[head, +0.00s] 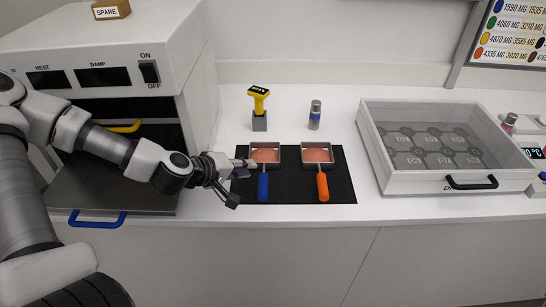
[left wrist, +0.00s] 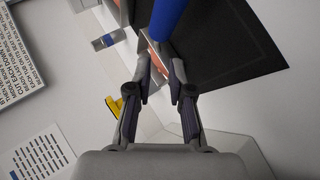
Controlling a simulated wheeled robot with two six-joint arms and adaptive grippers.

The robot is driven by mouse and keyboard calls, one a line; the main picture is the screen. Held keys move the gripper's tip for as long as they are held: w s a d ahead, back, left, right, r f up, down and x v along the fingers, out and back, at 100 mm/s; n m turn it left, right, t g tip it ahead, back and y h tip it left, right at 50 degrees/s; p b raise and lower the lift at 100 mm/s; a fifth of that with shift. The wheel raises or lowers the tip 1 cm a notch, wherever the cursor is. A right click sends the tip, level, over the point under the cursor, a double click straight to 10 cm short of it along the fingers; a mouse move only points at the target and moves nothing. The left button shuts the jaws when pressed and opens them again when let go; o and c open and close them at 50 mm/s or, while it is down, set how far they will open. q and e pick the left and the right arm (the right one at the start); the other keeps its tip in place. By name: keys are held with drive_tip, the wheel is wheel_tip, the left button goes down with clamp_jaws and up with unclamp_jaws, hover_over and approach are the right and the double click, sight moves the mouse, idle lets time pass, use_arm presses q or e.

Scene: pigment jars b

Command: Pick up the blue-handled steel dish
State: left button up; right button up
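The blue-handled steel dish (head: 265,146) lies on a black mat (head: 340,190) with reddish powder in it. Its blue handle (head: 263,187) points toward the front edge of the counter. My left gripper (head: 243,182) is just left of the dish and handle, its fingers spread. One finger overlaps the dish's left edge in the head view; I cannot tell whether it touches. In the left wrist view, the open fingers (left wrist: 160,62) have a gap between them, with the blue handle (left wrist: 168,18) beyond the tips. My right gripper is not in view.
An orange-handled dish (head: 323,186) lies to the right on the mat. A yellow-topped device (head: 259,100) and a small jar (head: 315,115) stand behind. A clear-lidded box (head: 371,160) is at right, an open oven (head: 110,190) at left.

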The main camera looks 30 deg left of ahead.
sight(261, 168)
use_arm(q)
drive_tip(key=shift+w+d+f+b, duration=0.1)
drive_tip(key=shift+w+f+b, duration=0.1)
drive_tip(key=shift+f+b, duration=0.4)
drive_tip(key=shift+d+r, duration=0.1)
drive_tip(key=shift+w+d+b, duration=0.1)
drive_tip(key=shift+w+b, duration=0.05)
drive_tip(key=shift+b, duration=0.3)
drive_tip(key=b+x, duration=0.2)
drive_tip(key=x, duration=0.3)
drive_tip(key=shift+w+r, duration=0.1)
drive_tip(key=shift+w, duration=0.15)
drive_tip(key=shift+r, duration=0.15)
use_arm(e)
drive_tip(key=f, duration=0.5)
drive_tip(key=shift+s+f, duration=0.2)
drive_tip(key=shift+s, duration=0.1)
use_arm(q)
clamp_jaws()
